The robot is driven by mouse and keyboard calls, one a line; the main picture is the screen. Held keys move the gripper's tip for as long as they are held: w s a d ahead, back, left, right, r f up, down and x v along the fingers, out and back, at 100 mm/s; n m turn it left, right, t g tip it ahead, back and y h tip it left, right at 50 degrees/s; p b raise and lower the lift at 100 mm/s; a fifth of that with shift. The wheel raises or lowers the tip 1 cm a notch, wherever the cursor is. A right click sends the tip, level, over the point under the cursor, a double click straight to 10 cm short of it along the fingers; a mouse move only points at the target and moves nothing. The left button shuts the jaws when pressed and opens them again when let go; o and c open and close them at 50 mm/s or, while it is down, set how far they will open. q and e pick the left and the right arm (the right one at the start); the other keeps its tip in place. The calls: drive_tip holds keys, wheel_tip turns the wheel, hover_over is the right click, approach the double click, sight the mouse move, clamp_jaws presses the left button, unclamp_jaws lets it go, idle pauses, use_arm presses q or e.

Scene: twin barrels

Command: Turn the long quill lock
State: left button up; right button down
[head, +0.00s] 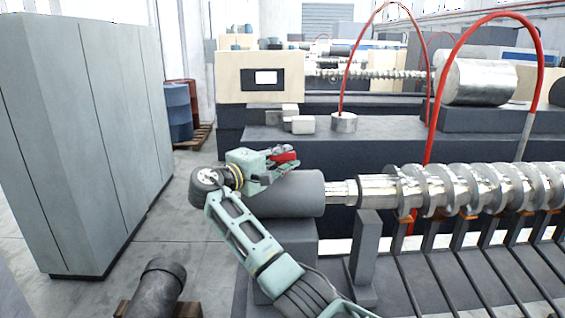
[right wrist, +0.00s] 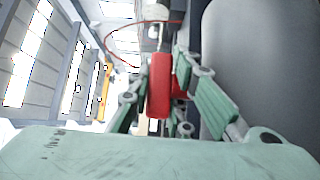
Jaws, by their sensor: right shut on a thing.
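The quill lock shows as a red handle (head: 285,157) just above the grey cylindrical housing (head: 300,190) in the head view. My right gripper (head: 282,154) reaches over the top of that housing and is shut on the red handle. In the right wrist view the red handle (right wrist: 159,88) lies between the green fingers of the right gripper (right wrist: 160,95). The fingers partly hide the handle, and its joint with the machine is hidden. My left gripper is in neither view.
A long metal screw (head: 470,188) extends right from the housing above dark slats. Red hoses (head: 436,120) arch behind. Small light blocks (head: 298,124) lie on the machine behind.

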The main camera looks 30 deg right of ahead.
idle(0.5)
drive_tip(key=c, duration=1.6)
unclamp_jaws()
drive_tip(key=v, duration=1.2)
drive_tip(key=shift+w+a+f, duration=0.1)
drive_tip(key=shift+w, duration=0.05)
